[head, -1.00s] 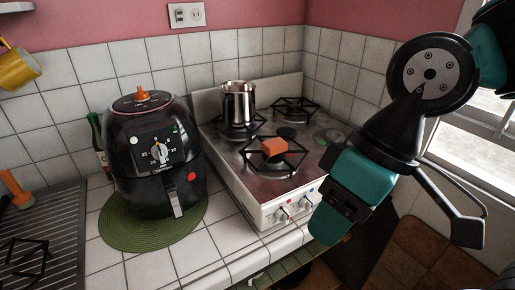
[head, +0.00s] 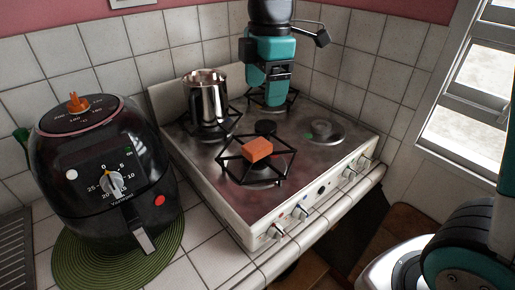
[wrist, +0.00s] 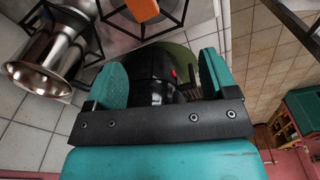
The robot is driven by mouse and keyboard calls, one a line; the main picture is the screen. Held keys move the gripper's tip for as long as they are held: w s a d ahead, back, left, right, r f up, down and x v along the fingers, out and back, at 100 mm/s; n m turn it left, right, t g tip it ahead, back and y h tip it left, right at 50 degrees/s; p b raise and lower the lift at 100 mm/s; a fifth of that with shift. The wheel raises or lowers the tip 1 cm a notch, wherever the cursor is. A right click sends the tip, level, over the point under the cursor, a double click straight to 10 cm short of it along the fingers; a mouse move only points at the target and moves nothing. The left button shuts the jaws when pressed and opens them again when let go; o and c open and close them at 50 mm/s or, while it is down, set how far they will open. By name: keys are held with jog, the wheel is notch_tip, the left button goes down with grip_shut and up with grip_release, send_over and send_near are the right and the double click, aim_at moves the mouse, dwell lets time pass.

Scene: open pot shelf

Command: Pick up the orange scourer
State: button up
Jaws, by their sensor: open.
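The orange scourer (head: 258,150) is a small block lying on the black grate of the front burner on the stove. In the wrist view the orange scourer (wrist: 143,9) is at the top edge, partly cut off. My gripper (head: 268,98) is above the back part of the stove, behind and above the scourer and apart from it. In the wrist view my gripper (wrist: 162,72) has its two teal fingers spread, with nothing held between them.
A shiny metal pot (head: 207,100) stands on the back left burner, left of my gripper. A black air fryer (head: 105,170) stands on a green mat (head: 160,240) left of the stove (head: 235,205). Tiled walls and a window (head: 468,100) close off the back and right.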

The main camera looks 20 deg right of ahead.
jog(key=w+d+n, duration=0.1)
jog(key=w+n, duration=0.1)
jog(key=w, duration=0.2)
jog(key=n+p, duration=0.1)
jog(key=p, duration=0.2)
send_over(262, 142)
jog(key=shift+h, duration=0.3)
notch_tip(262, 142, down, 12)
jog(key=shift+r, duration=0.1)
jog(key=shift+s+f+p, duration=0.1)
jog(key=shift+f+p, duration=0.9)
jog(key=shift+f, duration=1.8)
jog(key=c, duration=1.1)
jog(key=shift+o, duration=0.2)
jog(key=shift+r, duration=0.1)
notch_tip(262, 142, up, 20)
jog(key=b, duration=0.3)
jog(key=shift+b, duration=0.4)
